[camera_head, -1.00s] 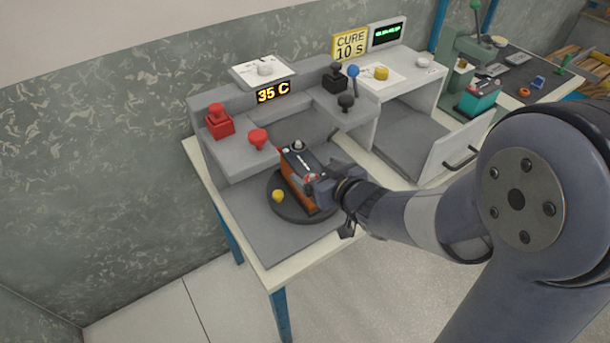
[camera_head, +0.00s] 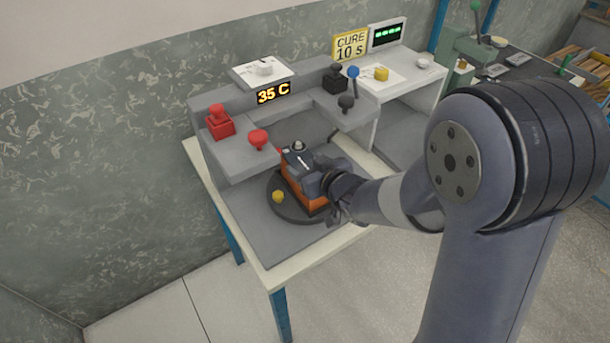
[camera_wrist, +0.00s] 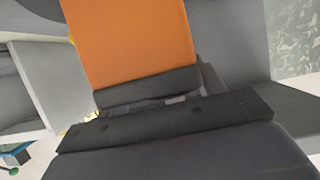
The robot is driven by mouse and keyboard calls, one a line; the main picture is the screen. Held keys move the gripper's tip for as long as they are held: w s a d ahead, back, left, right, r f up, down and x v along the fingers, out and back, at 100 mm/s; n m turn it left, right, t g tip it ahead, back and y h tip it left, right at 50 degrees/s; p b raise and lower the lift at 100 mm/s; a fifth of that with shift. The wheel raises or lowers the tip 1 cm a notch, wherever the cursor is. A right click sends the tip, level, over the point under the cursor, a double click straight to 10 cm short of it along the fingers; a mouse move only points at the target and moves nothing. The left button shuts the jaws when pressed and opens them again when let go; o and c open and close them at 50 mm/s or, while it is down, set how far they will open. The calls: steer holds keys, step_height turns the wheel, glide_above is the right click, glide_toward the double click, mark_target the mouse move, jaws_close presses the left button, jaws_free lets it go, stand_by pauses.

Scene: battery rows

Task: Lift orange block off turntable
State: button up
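The orange block (camera_head: 292,190), a battery-like case with a dark top, stands on the dark round turntable (camera_head: 283,211) on the grey bench. A yellow knob (camera_head: 278,196) sits at the turntable's left edge. My gripper (camera_head: 318,181) is at the block's upper right side and hides part of it. In the wrist view, the block's orange face (camera_wrist: 135,40) fills the upper middle, with a dark finger pad (camera_wrist: 150,85) across its lower edge. The other finger is hidden, so I cannot tell whether the grip is closed. I see no clear gap between block and turntable.
A red knob (camera_head: 257,138) and a red button block (camera_head: 219,123) sit on the left ledge. A back wall with a "35 C" display (camera_head: 273,93) stands close behind. The bench front is clear.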

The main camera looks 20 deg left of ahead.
jaws_close()
stand_by(0.5)
steer(key=shift+w+r, duration=0.1)
steer(key=shift+r, duration=0.1)
